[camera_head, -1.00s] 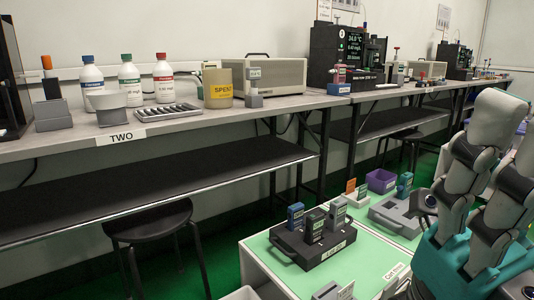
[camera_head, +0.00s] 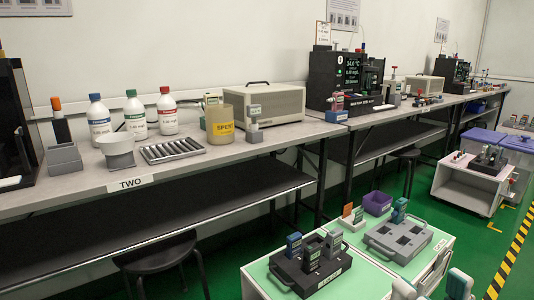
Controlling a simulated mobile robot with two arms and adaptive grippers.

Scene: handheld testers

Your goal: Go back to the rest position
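No gripper of mine shows in the head view. Two pale grey parts at the bottom right edge look like pieces of my arms, cut off by the frame. A dark tray (camera_head: 333,272) on the green-topped cart (camera_head: 362,283) holds a blue tester (camera_head: 293,244), a dark tester (camera_head: 312,255) and a grey tester (camera_head: 332,243). Behind it to the right, a grey tray (camera_head: 412,240) has empty square slots, and a blue-green tester (camera_head: 399,211) stands at its back edge. A purple bin (camera_head: 377,203) stands behind the trays.
A long bench (camera_head: 75,188) marked TWO runs along the wall with bottles, a rack and a beige box. A black stool (camera_head: 158,250) stands below. A white cart (camera_head: 464,190) stands at the right. The green floor between the carts looks clear.

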